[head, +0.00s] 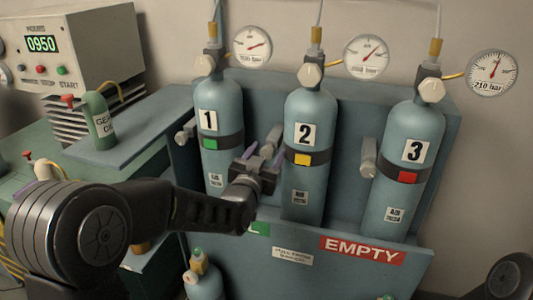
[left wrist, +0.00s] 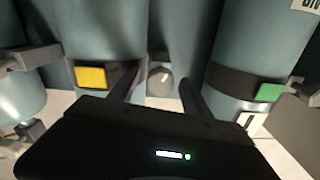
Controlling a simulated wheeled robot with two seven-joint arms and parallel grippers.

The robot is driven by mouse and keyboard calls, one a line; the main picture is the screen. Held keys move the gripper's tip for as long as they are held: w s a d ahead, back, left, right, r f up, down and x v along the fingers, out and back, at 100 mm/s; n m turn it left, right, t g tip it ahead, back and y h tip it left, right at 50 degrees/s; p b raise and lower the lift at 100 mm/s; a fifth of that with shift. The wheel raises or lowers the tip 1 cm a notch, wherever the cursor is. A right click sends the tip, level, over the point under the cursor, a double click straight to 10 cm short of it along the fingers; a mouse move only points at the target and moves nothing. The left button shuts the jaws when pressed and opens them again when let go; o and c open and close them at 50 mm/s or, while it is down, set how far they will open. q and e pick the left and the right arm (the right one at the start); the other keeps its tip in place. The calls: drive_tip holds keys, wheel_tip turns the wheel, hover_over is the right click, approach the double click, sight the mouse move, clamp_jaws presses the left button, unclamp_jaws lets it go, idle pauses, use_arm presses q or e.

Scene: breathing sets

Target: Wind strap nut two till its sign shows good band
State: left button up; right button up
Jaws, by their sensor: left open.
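Cylinder 2 (head: 311,190) stands upright in the middle of the rack, with a dark strap (head: 303,158) around it. The strap's sign (head: 302,159) shows yellow; it is yellow in the left wrist view too (left wrist: 90,77). Strap nut two (head: 273,139) is a grey knob at the strap's left side. My left gripper (head: 264,159) is open in front of this nut. In the left wrist view the nut's round face (left wrist: 160,79) lies between the two dark fingers, and I cannot tell whether they touch it. My right gripper is not in view.
Cylinder 1 (head: 220,110) has a green sign (head: 210,144), and cylinder 3 (head: 412,135) a red one (head: 408,178). The rack's front panel (head: 340,275) carries an EMPTY label (head: 361,250).

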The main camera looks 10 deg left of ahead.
use_arm(q)
drive_tip(key=shift+c, duration=0.4)
clamp_jaws()
drive_tip(key=shift+f+n+b, duration=0.2)
drive_tip(key=shift+n+b, duration=0.3)
drive_tip(key=shift+b, duration=0.4)
drive_tip(key=n+b, duration=0.5)
drive_tip(key=b, duration=0.3)
drive_tip(key=shift+a+f+n, duration=0.1)
drive_tip(key=shift+a+n, duration=0.05)
drive_tip(key=shift+n, duration=0.15)
drive_tip(key=shift+r+n+b, duration=0.2)
drive_tip(key=shift+n+b, duration=0.7)
drive_tip(key=shift+b, duration=0.15)
